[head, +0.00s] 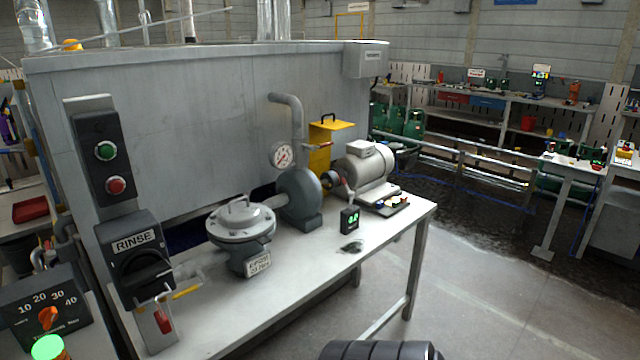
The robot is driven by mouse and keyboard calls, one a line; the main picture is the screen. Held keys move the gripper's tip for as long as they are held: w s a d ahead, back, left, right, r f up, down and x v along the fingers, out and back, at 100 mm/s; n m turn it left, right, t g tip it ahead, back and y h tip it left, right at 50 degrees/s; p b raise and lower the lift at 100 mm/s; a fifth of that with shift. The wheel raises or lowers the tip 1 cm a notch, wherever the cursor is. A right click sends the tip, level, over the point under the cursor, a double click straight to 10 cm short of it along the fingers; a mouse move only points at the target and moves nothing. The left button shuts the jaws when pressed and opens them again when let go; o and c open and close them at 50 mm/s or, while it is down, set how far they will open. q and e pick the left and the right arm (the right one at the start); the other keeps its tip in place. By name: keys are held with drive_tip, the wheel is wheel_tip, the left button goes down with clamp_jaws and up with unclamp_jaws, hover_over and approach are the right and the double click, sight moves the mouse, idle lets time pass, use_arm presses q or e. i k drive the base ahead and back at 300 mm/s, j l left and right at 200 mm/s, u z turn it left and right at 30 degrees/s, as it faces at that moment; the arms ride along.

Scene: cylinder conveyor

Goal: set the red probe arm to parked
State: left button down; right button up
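A small red piece on a thin light arm (347,187) stands at the near end of the grey motor (365,168), above a small black meter (349,221) with green digits. It may be the red probe arm, but it is too small to tell its setting, and I can read no parked mark. Neither of my grippers shows in the head view.
The workbench (318,258) carries a round flanged vessel (241,222), a pump (300,195) and a gauge (283,156). A RINSE switch box (136,258) and a dial panel (45,312) stand at the left. The floor right of the bench (500,300) is clear.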

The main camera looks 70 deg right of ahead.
sight(350, 194)
drive_tip(key=l+z, duration=0.1)
drive_tip(key=z, duration=0.35)
drive_tip(key=l+z, duration=0.1)
drive_tip(key=z, duration=0.3)
drive_tip(key=i+l+z, duration=0.1)
drive_tip(key=z, duration=0.8)
drive_tip(key=i+l+z, duration=0.35)
drive_tip(key=i, duration=0.15)
drive_tip(key=i+z, duration=0.35)
drive_tip(key=i, duration=0.15)
